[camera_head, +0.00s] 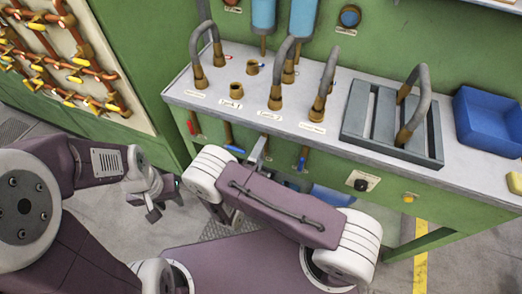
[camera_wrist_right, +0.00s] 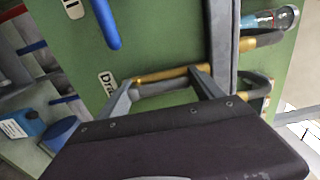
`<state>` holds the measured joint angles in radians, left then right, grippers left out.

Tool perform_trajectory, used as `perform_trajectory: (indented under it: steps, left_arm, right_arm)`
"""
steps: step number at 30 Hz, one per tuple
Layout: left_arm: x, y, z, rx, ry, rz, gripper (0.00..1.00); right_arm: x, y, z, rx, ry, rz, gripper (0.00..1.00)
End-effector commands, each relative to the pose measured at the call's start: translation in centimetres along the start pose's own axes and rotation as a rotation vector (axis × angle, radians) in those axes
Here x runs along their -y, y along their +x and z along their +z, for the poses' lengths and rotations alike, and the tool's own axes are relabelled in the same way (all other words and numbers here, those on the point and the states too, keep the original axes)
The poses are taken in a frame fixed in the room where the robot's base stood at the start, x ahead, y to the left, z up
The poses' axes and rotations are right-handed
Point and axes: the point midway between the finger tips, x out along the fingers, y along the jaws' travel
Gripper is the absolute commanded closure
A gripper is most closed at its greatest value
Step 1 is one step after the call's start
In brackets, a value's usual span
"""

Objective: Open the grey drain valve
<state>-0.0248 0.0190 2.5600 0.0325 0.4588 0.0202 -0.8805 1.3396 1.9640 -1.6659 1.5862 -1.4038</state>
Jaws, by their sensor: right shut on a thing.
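The grey drain valve (camera_wrist_right: 163,88) shows in the right wrist view as a short grey bar below a brass pipe (camera_wrist_right: 172,74), beside a partly hidden label starting with "Dr" (camera_wrist_right: 107,82). My right gripper (camera_wrist_right: 165,92) is shut on this grey valve, its fingers on either side of it. In the head view my right gripper (camera_head: 260,150) is at the front panel under the bench edge, and its wrist hides most of the valve. My left gripper (camera_head: 152,208) hangs away from the bench at the left; its jaw opening is unclear.
Blue valve handles (camera_head: 235,149) (camera_head: 301,163) and a red one (camera_head: 190,127) sit on the same front panel. The bench top (camera_head: 222,88) carries curved pipes, a grey slatted tray (camera_head: 360,110) and a blue bin (camera_head: 490,120). Floor at the lower left is open.

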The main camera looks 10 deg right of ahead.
Motion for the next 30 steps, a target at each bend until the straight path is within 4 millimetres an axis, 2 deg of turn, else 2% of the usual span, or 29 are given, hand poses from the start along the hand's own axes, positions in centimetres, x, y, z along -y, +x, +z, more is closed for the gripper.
perform_trajectory:
  steps: [16,17,18,19,30]
  left_arm:
    - [0.0,-0.08,-0.01,0.0,0.0,0.0,0.64]
    - [0.0,-0.08,-0.01,0.0,0.0,0.0,0.64]
    - [0.0,-0.08,-0.01,0.0,0.0,0.0,0.64]
    - [0.0,-0.08,-0.01,0.0,0.0,0.0,0.64]
    - [-0.01,-0.27,-0.03,0.0,0.0,0.0,0.64]
  right_arm:
    - [-0.11,0.01,-0.09,-0.002,-0.026,0.002,0.96]
    - [-0.11,0.01,-0.09,-0.002,-0.026,0.002,0.18]
    - [-0.1,0.01,-0.09,-0.002,-0.025,0.002,0.07]
    - [-0.09,0.01,-0.08,-0.002,-0.025,0.002,0.02]
    - [0.04,-0.22,-0.2,-0.003,-0.023,0.0,0.02]
